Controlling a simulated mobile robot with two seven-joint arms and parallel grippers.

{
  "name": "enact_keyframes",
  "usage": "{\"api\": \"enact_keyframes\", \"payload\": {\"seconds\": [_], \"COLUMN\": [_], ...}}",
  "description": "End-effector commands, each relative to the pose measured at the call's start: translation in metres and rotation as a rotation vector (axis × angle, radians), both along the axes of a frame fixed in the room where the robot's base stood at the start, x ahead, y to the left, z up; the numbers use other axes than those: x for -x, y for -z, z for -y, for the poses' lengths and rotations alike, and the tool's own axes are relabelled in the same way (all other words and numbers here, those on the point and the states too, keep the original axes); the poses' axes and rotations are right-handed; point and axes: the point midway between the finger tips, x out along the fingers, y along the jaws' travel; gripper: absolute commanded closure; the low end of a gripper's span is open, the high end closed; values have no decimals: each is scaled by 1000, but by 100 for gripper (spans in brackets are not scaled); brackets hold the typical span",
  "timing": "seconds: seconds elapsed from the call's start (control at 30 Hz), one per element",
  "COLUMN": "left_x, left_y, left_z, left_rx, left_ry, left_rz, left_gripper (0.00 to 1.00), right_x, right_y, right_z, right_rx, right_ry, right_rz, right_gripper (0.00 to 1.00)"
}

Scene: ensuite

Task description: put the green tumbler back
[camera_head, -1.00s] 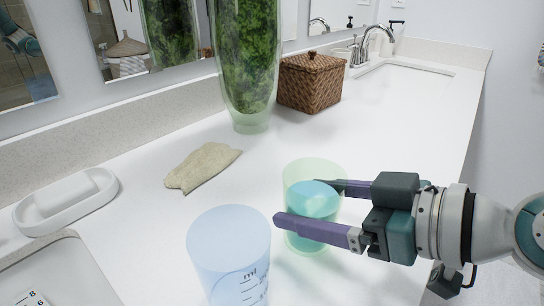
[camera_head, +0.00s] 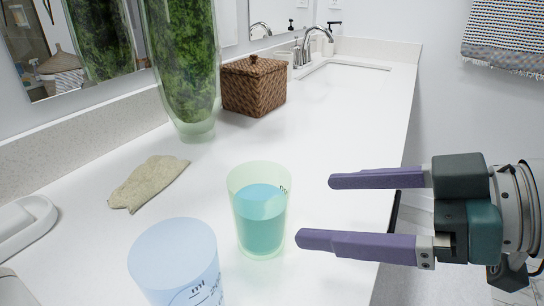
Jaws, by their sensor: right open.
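The green tumbler (camera_head: 259,222) stands upright on the white counter, a clear green cup with blue-green liquid in it. My right gripper (camera_head: 318,210) is open and empty to the right of the tumbler. Its two purple fingers point left toward the tumbler, with a gap between their tips and its side. My left gripper is not in view.
A blue measuring cup (camera_head: 176,262) stands close to the tumbler at front left. A beige cloth (camera_head: 148,183) lies behind it. A tall green vase (camera_head: 188,70), a woven basket (camera_head: 254,87) and a sink (camera_head: 345,66) are farther back. The counter (camera_head: 330,125) right of the basket is clear.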

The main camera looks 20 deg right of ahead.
Motion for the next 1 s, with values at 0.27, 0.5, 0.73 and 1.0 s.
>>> {"api": "enact_keyframes", "payload": {"seconds": [0.27,0.5,0.73,1.0], "left_x": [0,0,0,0], "left_y": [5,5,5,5], "left_z": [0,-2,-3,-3], "left_rx": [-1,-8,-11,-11], "left_ry": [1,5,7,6], "left_rz": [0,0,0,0], "left_gripper": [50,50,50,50], "right_x": [15,16,16,16], "right_y": [-8,-9,-9,-9], "right_z": [11,12,12,12], "right_rx": [0,-1,-1,-1], "right_ry": [-1,-1,-1,-1], "right_rz": [0,1,1,1], "right_gripper": [0,0,0,0]}}
